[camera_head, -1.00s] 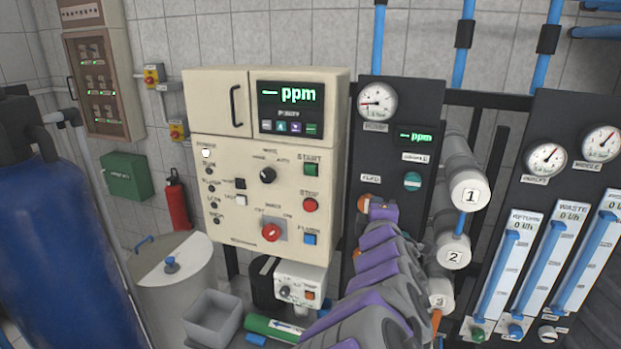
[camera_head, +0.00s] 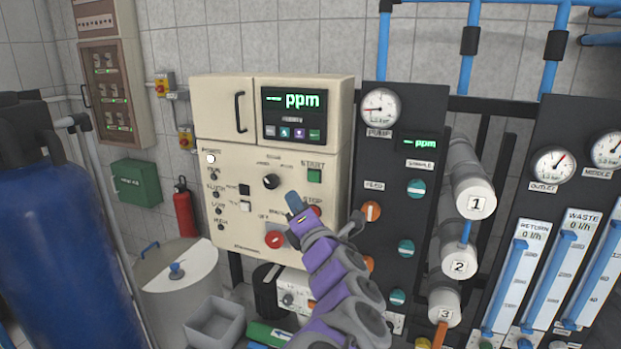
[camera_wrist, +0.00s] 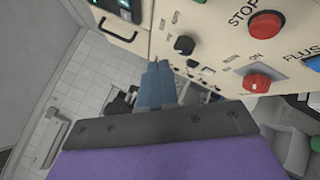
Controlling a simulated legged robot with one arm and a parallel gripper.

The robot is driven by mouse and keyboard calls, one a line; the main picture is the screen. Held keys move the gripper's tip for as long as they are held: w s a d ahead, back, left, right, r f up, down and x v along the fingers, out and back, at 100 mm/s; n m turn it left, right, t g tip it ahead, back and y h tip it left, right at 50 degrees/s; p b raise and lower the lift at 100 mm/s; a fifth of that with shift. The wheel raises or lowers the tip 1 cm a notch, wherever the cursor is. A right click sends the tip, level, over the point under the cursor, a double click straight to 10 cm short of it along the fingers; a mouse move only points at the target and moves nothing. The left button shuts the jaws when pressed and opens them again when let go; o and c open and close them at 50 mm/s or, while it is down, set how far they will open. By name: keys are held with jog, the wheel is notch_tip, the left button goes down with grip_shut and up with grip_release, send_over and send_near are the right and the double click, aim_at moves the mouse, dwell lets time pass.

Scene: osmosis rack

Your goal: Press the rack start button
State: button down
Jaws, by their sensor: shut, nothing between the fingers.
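My gripper (camera_head: 294,200) is shut and empty, in front of the panel, lower left of the start button in the head view. Its blue fingers (camera_wrist: 157,78) are together in the wrist view, apart from any button. The start button is not visible in the wrist view.
A black knob (camera_head: 270,181) and a red knob (camera_head: 274,239) are on the panel near my gripper. A black gauge panel (camera_head: 400,150) with valves stands to the right. A blue tank (camera_head: 60,240) is at the left, a grey bin (camera_head: 216,322) below.

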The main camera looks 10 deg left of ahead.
aim_at(314, 177)
jog(key=w+p, duration=0.1)
jog(key=w, duration=0.1)
jog(key=w+d+p, duration=0.1)
jog(key=w, duration=0.2)
jog(key=w+p, duration=0.2)
jog(key=w, duration=0.1)
jog(key=shift+w+d, duration=0.2)
jog(key=shift+d, duration=0.1)
jog(key=shift+a, duration=0.3)
jog(key=shift+d, duration=0.15)
jog(key=shift+w, duration=0.1)
dwell(1.3)
jog(key=shift+w+r, duration=0.1)
jog(key=shift+w, duration=0.15)
